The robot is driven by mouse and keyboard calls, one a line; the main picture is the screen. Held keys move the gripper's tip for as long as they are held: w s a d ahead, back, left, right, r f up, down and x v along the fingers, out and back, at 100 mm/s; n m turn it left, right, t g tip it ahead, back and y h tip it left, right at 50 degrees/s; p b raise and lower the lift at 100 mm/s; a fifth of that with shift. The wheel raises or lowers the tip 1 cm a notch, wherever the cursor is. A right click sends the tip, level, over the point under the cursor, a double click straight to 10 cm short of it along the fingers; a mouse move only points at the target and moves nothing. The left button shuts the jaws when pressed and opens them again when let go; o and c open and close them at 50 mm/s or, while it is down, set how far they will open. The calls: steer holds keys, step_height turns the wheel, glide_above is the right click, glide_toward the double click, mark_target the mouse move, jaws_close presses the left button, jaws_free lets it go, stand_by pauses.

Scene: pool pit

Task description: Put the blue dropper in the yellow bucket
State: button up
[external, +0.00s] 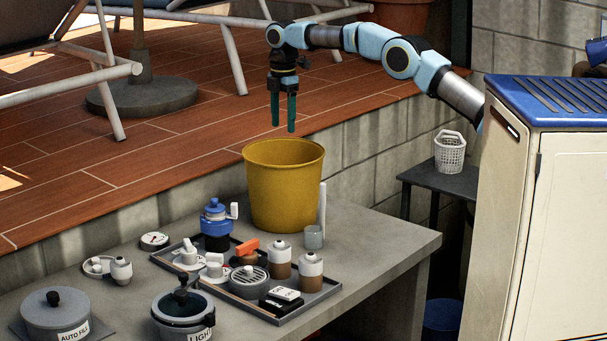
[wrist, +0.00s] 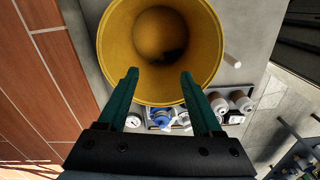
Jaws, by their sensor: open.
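The yellow bucket (external: 283,190) stands upright at the back of the grey table. It also fills the upper middle of the wrist view (wrist: 112,75), open side towards the camera. My gripper (external: 283,128) is open with nothing between its fingers, pointing down just above the bucket. In the wrist view the open fingers (wrist: 159,73) overlap the bucket's near rim. A dark patch shows inside the bucket; I cannot tell if it is an object or shadow. I see no clear blue dropper. A blue-topped dark container (external: 215,226) with a white side part stands left of the bucket.
A dark tray (external: 325,291) in front of the bucket holds several small fittings and two brown-and-white bottles. Lidded grey pots (external: 55,312) stand front left. The table's right end is clear.

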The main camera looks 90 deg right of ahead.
steer(key=shift+r, duration=0.5)
steer(key=s+a+f+m+b, duration=0.1)
steer(key=a+f+m+b, duration=0.1)
steer(key=a, duration=1.2)
steer(key=s+a+f+m+b, duration=0.1)
steer(key=a+f+m, duration=0.1)
steer(key=a, duration=1.1)
steer(key=s+a+f+m+b, duration=0.1)
steer(key=s+a+f, duration=0.3)
steer(key=s+a, duration=0.5)
steer(key=s+a+f+m+t+b, duration=0.1)
steer(key=s+a+f+m, duration=0.2)
steer(key=s+a, duration=0.6)
steer(key=s+f, duration=0.1)
steer(key=s, duration=0.3)
steer(key=shift+t, duration=0.3)
steer(key=shift+a+f, duration=0.1)
